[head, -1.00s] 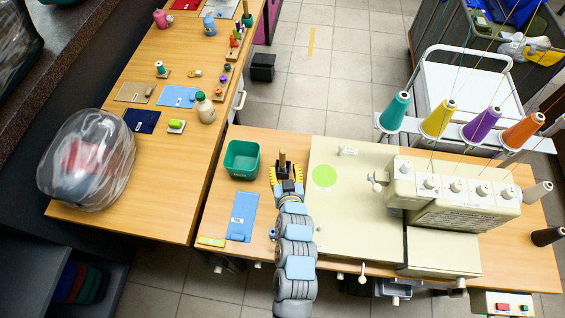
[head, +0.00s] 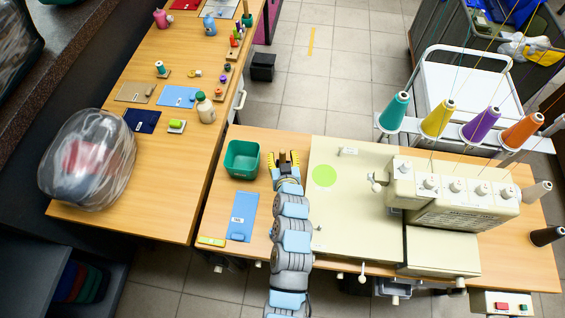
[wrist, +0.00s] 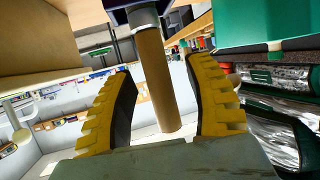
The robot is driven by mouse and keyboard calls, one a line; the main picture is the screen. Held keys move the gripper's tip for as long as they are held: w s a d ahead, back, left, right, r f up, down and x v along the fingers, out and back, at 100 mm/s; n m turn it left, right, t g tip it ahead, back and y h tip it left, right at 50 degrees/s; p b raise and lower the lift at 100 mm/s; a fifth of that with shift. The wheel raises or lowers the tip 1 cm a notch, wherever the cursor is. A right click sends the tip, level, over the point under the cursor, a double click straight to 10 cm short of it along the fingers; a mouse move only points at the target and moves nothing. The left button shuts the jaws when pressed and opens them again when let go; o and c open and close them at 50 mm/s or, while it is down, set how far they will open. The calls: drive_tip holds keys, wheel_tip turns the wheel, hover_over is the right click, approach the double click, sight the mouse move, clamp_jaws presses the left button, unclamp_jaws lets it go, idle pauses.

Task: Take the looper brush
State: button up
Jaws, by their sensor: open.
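The looper brush (wrist: 154,80) shows in the wrist view as a wooden handle with a silver ferrule, its ferrule end at a dark blue block (wrist: 128,6) at the top of the picture. My gripper (head: 284,157) is open at the back of the sewing table in the head view. In the wrist view its two yellow ribbed fingers stand on either side of the handle, with a gap visible on both sides. The bristles are hidden. In the head view the brush is mostly hidden by my gripper.
A green bin (head: 242,174) stands just left of my gripper; its green wall also shows in the wrist view (wrist: 260,22). A blue labelled mat (head: 241,216) lies nearer the front. The cream sewing machine (head: 455,200) stands to the right. A bagged comforter (head: 88,160) lies on the left table.

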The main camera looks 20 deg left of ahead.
clamp_jaws()
idle(0.3)
wheel_tip(320, 180, up, 10)
idle(0.6)
